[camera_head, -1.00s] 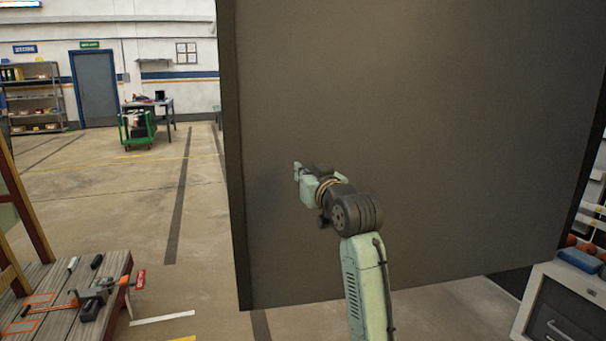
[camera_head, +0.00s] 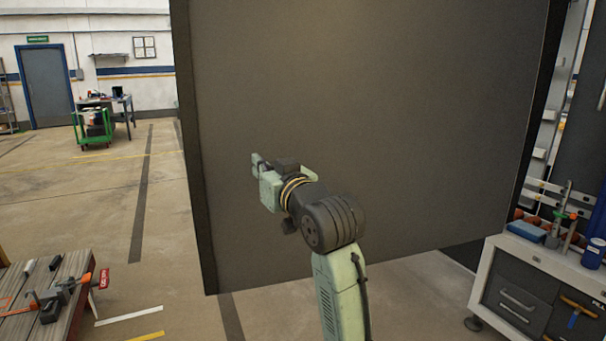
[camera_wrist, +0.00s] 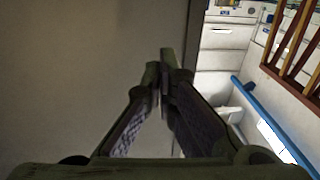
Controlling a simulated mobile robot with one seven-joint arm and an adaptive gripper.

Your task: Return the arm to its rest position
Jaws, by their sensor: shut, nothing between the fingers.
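My arm reaches up from the bottom of the head view, bent at a dark joint. My gripper (camera_head: 256,163) is at its far end, in front of a large dark grey panel (camera_head: 400,120). In the wrist view my gripper (camera_wrist: 160,72) has its two fingertips together with nothing between them. The panel (camera_wrist: 85,70) also fills the left side of the wrist view. I cannot tell how close the fingers are to it.
A wooden table (camera_head: 75,325) with tools stands at lower left. A grey drawer cabinet (camera_head: 530,290) stands at right. A green cart (camera_head: 94,127) is far back left. Open floor (camera_head: 90,200) lies left of the panel. The wrist view shows a blue rail (camera_wrist: 262,125).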

